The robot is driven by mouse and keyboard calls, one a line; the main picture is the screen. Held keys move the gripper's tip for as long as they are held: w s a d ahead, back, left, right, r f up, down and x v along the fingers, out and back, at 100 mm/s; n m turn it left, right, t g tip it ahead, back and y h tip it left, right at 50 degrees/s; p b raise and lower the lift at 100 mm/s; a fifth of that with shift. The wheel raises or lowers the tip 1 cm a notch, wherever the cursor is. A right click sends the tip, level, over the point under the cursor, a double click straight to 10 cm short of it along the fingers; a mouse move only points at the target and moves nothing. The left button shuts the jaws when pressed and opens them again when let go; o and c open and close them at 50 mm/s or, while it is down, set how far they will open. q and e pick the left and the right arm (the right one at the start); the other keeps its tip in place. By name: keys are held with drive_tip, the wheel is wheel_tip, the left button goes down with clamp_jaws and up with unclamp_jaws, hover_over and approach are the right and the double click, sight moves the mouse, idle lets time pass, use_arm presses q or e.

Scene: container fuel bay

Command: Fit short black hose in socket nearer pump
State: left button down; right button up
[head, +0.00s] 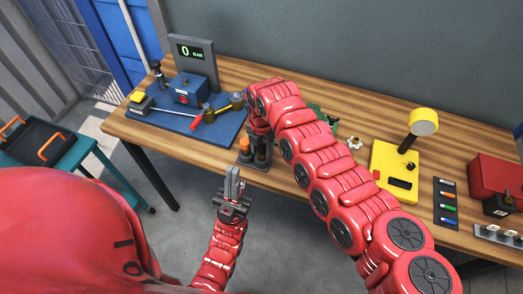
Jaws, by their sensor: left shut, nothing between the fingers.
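The pump unit, a blue box (188,88) with a red mark, stands on a blue mat (170,122) at the table's left. A red-handled tool (203,116) and a yellow-and-black piece (237,100) lie by it. I cannot make out the sockets or clearly pick out the short black hose. A dark stand (256,161) with orange-topped pieces is at the table's front edge. My left gripper (235,180) is shut and empty, pointing up in front of the table. My right arm reaches over the table, its wrist above the stand; its fingers are mostly hidden.
A yellow device (396,172), a rack of coloured pieces (447,204) and a red box (497,180) stand at right. A teal cart (60,165) with a black tray is at far left. My right arm covers the table's middle.

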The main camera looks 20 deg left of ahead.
drive_tip(key=shift+o, duration=0.9)
drive_tip(key=shift+r, duration=0.15)
wheel_tip(320, 180, up, 16)
drive_tip(key=b, duration=0.5)
drive_tip(key=shift+f, duration=0.2)
drive_tip(key=shift+r+b, duration=0.35)
drive_tip(key=shift+r, duration=0.4)
